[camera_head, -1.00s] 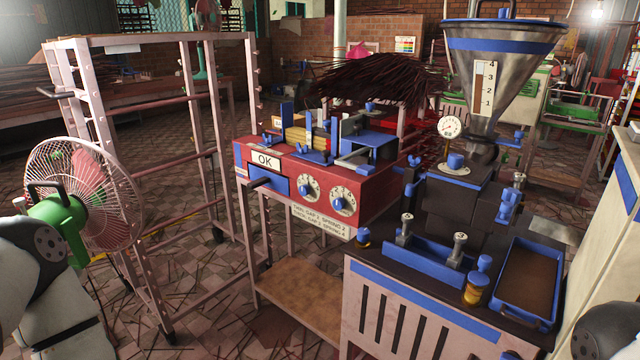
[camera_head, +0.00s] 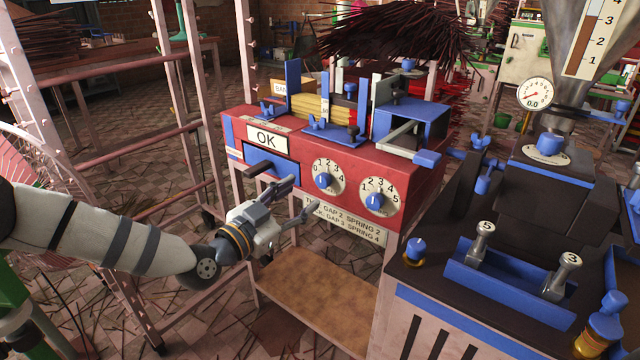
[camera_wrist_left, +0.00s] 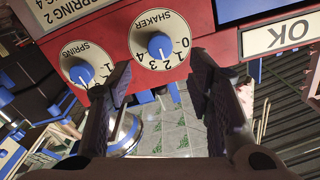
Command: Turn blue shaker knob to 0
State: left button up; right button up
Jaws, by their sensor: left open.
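The blue shaker knob (camera_head: 323,181) sits on a white numbered dial on the red machine's front, left of the blue spring knob (camera_head: 376,201). In the left wrist view the shaker knob (camera_wrist_left: 159,43) appears upside down, with its dial label readable. Its pointer seems to be on the side of the middle numbers; I cannot read the exact setting. My left gripper (camera_head: 303,197) is open and empty, just in front of and below the shaker dial. In the left wrist view its fingers (camera_wrist_left: 162,68) lie to either side below the knob, not closed on it. My right gripper is out of view.
A wooden shelf (camera_head: 305,300) lies below. The dark bench (camera_head: 425,275) with a blue weight tray stands right. A pink rack is behind my left arm.

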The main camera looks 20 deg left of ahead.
aim_at(321, 182)
pick_arm(q)
jog(key=b+x, duration=0.1)
jog(key=x, duration=0.6)
jog(key=shift+w+f, duration=0.1)
jog(key=shift+f, duration=0.05)
jog(key=shift+c, duration=0.6)
grip_shut()
